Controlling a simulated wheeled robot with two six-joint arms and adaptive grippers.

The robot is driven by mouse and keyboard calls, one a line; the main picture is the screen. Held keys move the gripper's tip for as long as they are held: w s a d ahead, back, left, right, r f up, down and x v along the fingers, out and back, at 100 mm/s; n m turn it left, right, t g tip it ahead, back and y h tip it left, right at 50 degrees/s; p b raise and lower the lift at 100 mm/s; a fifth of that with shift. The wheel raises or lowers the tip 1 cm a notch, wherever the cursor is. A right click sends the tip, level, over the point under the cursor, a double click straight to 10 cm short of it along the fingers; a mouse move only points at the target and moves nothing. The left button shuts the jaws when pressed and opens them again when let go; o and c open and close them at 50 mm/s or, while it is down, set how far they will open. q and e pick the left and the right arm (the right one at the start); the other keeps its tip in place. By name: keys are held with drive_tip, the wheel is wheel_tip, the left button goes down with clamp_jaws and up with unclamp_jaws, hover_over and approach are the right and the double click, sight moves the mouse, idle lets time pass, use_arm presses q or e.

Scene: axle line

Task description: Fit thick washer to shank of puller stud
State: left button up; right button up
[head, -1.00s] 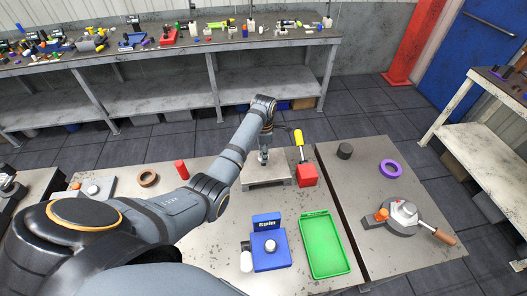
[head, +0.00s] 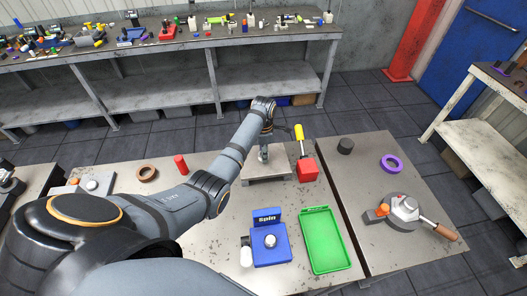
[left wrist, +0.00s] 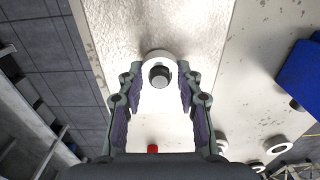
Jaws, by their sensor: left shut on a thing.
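My left gripper (head: 264,153) is low over a small metal stand (head: 268,180) on the bench. The dark grey round end of the puller stud (left wrist: 160,76) shows inside the washer's hole, so the washer appears around or right over the stud. How far down the shank it sits cannot be told. In the head view the washer and stud are mostly hidden by the gripper. My right gripper is not in view.
A red block (head: 306,169) with a yellow-handled tool stands close right of the stand. A blue fixture marked Spin (head: 271,248) and a green tray (head: 325,240) lie in front. A red cylinder (head: 180,164) and brown ring (head: 147,174) are left. A purple ring (head: 391,163) is right.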

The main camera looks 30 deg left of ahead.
use_arm(q)
drive_tip(key=shift+f, duration=0.6)
drive_tip(key=o, duration=1.3)
drive_tip(key=shift+c, duration=0.2)
wheel_tip(320, 180, up, 12)
